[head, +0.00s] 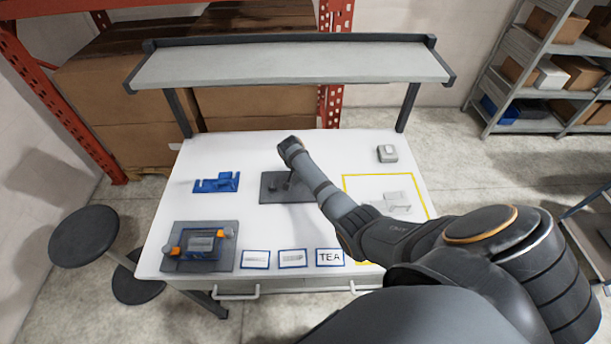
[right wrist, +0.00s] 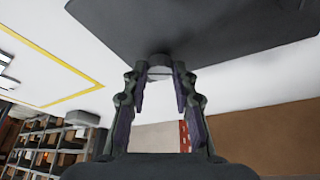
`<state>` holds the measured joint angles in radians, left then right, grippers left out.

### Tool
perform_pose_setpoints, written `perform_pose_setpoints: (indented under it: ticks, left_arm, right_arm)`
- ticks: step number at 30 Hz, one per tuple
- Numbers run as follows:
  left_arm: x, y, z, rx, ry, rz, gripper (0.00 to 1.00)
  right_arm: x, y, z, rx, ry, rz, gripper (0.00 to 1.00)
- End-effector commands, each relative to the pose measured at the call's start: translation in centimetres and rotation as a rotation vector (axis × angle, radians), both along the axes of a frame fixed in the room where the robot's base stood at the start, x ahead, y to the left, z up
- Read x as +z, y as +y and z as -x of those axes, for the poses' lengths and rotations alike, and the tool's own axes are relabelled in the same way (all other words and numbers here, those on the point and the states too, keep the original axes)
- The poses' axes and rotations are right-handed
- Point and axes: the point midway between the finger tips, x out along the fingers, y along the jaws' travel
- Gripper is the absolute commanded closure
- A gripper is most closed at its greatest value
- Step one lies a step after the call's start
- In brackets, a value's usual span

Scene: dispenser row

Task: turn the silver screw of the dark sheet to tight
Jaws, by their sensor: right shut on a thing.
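A dark sheet (head: 270,192) lies in the middle of the white table, partly covered by my right arm. It also fills the top of the right wrist view (right wrist: 200,25). My right gripper (right wrist: 161,80) has its fingers on either side of a small silver screw (right wrist: 160,73), shut on it. The screw sits at a dark round base against the sheet. In the head view the right gripper (head: 291,182) is mostly hidden behind my arm. How far the screw is turned cannot be seen. My left gripper is in neither view.
A blue holder (head: 216,183) stands left of the sheet. A grey board (head: 193,262) with a blue fixture and orange knobs lies front left. Label cards (head: 293,259) line the front edge. A yellow outline (head: 384,174) and a grey block (head: 387,153) are right; a shelf (head: 290,64) spans above.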

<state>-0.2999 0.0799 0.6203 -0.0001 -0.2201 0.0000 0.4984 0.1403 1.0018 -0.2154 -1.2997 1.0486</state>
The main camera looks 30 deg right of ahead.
Motion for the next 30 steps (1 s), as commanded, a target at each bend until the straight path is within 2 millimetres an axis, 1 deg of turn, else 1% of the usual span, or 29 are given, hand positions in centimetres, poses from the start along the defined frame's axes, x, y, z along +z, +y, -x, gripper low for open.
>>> perform_pose_setpoints:
  ticks: [1,11,21,30]
  left_arm:
    - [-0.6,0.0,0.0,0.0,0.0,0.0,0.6]
    - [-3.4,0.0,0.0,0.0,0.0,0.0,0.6]
    - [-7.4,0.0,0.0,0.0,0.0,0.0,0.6]
    - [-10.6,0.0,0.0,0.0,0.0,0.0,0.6]
  right_arm:
    - [0.4,-0.1,-0.7,-0.043,-0.017,0.006,1.0]
    - [0.1,-0.1,-0.9,-0.356,-0.017,0.005,1.0]
    - [0.0,-0.1,-1.2,-0.675,-0.015,0.004,1.0]
    - [0.1,-0.2,-1.3,-0.904,-0.014,0.003,1.0]
